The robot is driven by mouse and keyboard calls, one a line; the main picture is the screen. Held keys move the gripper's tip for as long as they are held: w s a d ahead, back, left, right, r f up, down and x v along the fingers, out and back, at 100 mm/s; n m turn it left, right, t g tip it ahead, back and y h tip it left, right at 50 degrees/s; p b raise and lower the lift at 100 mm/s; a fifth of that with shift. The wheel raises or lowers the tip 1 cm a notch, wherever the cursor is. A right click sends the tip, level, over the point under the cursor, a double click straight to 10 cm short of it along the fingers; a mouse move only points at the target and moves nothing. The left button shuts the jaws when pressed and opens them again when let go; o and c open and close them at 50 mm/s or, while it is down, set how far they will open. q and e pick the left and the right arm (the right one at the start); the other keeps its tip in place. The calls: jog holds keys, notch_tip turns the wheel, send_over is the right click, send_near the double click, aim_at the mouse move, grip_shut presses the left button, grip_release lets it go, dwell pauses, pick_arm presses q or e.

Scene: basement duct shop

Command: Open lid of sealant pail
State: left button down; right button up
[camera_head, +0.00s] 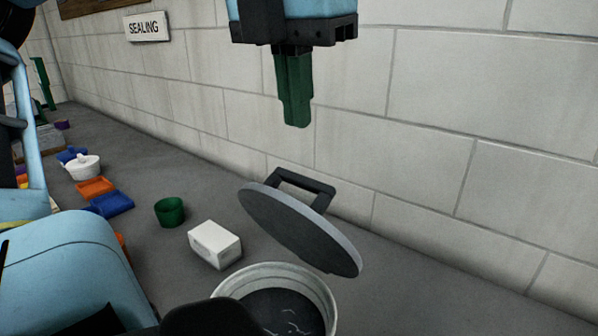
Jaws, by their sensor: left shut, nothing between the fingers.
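The sealant pail (328,292) is a pale round tub at the bottom middle, cut off by the lower edge. Its mouth is uncovered, and dark contents with light streaks show inside. The grey round lid (290,230) is tilted up above and behind the pail, with a dark bar handle (302,182) on its upper side. I cannot tell whether the lid's lower edge touches the rim. My left gripper (295,124) points down above the lid, its green fingers shut and empty, apart from the handle. My right gripper is not in view.
A white box (215,244) and a green cup (170,211) stand left of the pail. Blue (110,204) and orange (96,188) trays and a white bowl (83,167) lie farther left. A block wall with a SEALING sign (147,27) runs behind. The grey surface right of the lid is clear.

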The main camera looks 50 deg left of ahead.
aim_at(303, 182)
pick_arm(q)
jog(key=f, duration=0.3)
jog(key=w+f, duration=0.1)
jog(key=f, duration=0.6)
jog(key=shift+w+a, duration=0.1)
jog(key=shift+w, duration=0.05)
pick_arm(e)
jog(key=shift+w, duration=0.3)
pick_arm(q)
jog(key=shift+a, duration=0.1)
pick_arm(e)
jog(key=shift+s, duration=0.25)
